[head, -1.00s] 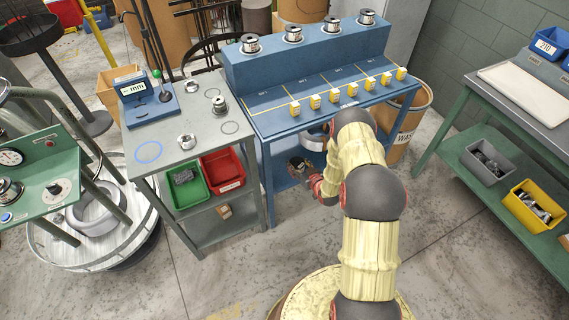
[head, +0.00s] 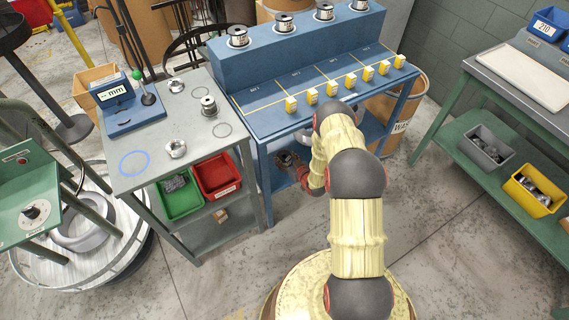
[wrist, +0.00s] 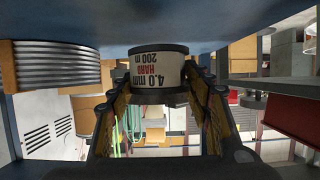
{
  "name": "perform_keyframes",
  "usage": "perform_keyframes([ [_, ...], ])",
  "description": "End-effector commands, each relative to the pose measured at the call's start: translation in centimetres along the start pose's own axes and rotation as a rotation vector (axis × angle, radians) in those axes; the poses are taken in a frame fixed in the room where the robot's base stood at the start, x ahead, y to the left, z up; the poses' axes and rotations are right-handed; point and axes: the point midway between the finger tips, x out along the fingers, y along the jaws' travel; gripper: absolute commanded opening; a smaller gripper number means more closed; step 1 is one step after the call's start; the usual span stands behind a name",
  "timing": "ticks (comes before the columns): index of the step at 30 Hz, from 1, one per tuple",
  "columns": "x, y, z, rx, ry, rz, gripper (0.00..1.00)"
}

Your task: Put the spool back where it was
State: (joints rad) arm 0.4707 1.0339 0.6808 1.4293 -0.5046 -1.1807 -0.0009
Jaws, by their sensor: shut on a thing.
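A spool (wrist: 158,66) with a white label reading 4.0 mm, HARD, 200 m shows upside down in the wrist view. My gripper (wrist: 158,90) is shut on it, one finger on each side. The spool's edge is against or very near a blue surface (wrist: 235,33); I cannot tell if it touches. In the head view my gripper (head: 300,168) reaches in under the top of the blue bench (head: 272,118), at its lower shelf. Several spools (head: 284,24) stand on the bench's raised back ledge.
A grey ribbed coil (wrist: 57,66) sits left of the spool in the wrist view. Yellow tags (head: 332,88) line the bench's front edge. A waste drum (head: 408,105) stands right.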

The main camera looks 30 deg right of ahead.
Motion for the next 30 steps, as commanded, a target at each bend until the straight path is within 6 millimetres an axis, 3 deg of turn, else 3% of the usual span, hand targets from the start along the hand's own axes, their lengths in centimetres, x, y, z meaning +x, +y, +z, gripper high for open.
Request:
perform_keyframes([
  [6, 1.2, 0.0, 2.8, 0.0, 0.001, 0.0, 0.11],
  [18, 1.3, 0.0, 3.1, 0.0, 0.001, 0.0, 0.11],
  [19, 1.3, 0.0, 3.3, 0.0, -0.001, 0.0, 0.5],
  [30, 1.3, 0.0, 3.2, 0.001, -0.001, 0.0, 0.68],
])
